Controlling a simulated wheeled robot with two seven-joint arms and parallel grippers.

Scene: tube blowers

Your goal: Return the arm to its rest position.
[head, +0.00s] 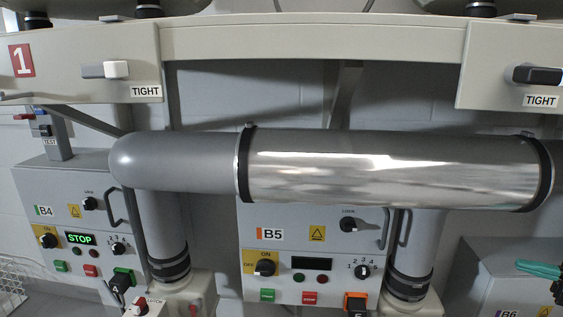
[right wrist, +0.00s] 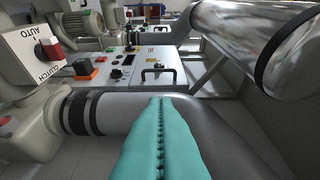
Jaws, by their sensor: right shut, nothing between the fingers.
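My right gripper (head: 524,266) shows at the lower right edge of the head view as teal fingers, in front of the cabinet marked B6 (head: 490,285). In the right wrist view the teal fingers (right wrist: 161,101) are pressed together along their length, with nothing between them. Behind their tips runs a grey pipe (right wrist: 125,108); I cannot tell whether they touch it. My left gripper is not in view.
A shiny metal tube (head: 390,170) spans the middle of the head view above panel B5 (head: 290,234). Panel B4 (head: 55,225) shows STOP at left. A beige beam (head: 310,40) crosses above. In the right wrist view, a clutch box (right wrist: 40,45) stands at left.

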